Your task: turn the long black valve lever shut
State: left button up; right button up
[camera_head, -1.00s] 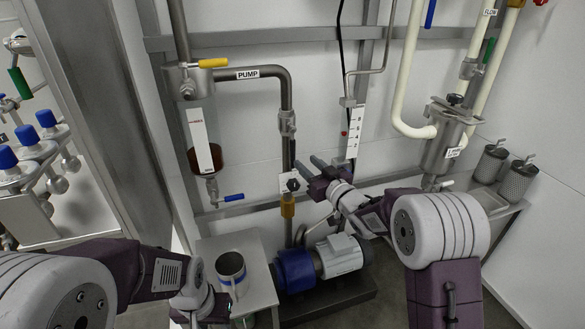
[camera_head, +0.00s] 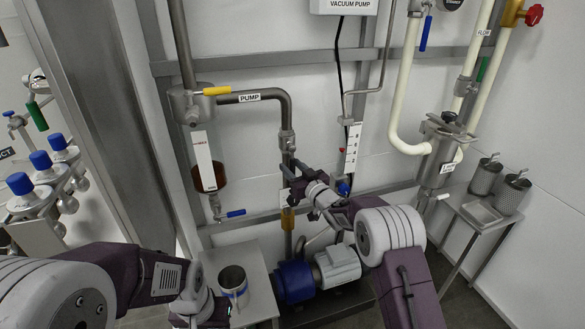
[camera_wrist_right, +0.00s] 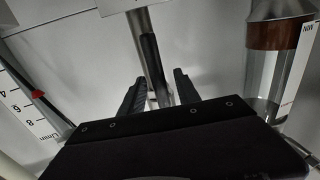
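A long black lever (camera_wrist_right: 153,60) shows in the right wrist view, along the grey pipe and between the two fingers of my right gripper (camera_wrist_right: 158,88). The fingers are apart, with a gap on each side of the lever, so the gripper is open. In the head view my right gripper (camera_head: 297,180) is at the vertical pipe, above the brass-coloured fitting (camera_head: 287,219), and it hides most of the valve. The left gripper (camera_head: 208,315) is low in the head view, beside a metal cup, partly cut off by the lower edge; its fingers cannot be made out.
The metal cup (camera_head: 233,284) stands on a small grey table (camera_head: 260,301). A blue and grey pump (camera_head: 294,283) sits below the pipe. A yellow lever (camera_head: 217,91) and a blue lever (camera_head: 236,213) are on the left. A steel side table (camera_head: 451,203) stands at right.

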grip_shut()
dwell(1.3)
